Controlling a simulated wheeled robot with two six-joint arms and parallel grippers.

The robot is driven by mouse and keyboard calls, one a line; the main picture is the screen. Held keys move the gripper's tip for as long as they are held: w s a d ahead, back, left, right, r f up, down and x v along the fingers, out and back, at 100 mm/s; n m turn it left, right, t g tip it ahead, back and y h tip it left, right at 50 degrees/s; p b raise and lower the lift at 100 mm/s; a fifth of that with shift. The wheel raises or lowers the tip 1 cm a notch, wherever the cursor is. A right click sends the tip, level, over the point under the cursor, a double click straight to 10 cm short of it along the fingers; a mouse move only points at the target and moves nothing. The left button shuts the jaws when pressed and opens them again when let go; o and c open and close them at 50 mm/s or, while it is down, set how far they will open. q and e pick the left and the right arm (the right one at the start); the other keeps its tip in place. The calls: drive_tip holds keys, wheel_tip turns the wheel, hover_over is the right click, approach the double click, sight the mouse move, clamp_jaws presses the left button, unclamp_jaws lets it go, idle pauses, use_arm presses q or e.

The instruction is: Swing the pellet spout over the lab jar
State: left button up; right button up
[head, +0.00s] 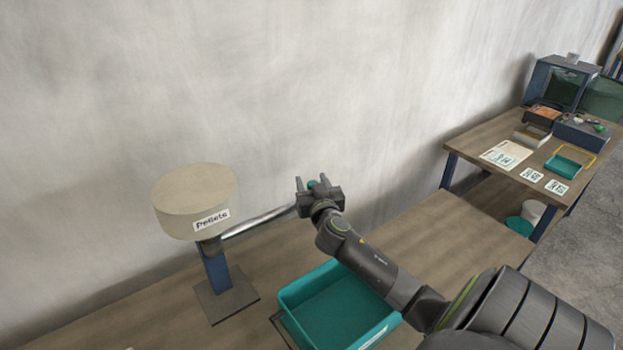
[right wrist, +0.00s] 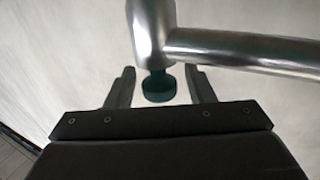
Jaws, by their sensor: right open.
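The pellet spout (head: 258,222) is a shiny metal tube reaching right from under the beige "Pellets" hopper (head: 195,200). In the right wrist view the spout (right wrist: 240,50) crosses in from the right to a metal end piece with a teal knob (right wrist: 158,86) below it. My right gripper (head: 312,183) is at the spout's outer end, with the teal knob (head: 312,184) showing at its fingers. In the right wrist view its fingers (right wrist: 160,74) are open, one on each side of the knob with gaps. I cannot make out a lab jar. My left gripper is out of view.
A teal bin (head: 290,297) stands on the wooden bench (head: 440,225) below my right arm. The hopper stands on a blue post with a square base plate (head: 226,300). A pale wall rises behind. Another table (head: 480,137) at right holds papers, a teal tray and equipment.

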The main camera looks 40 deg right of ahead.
drive_tip(key=shift+w+d, duration=0.25)
drive_tip(key=shift+w, duration=0.15)
clamp_jaws()
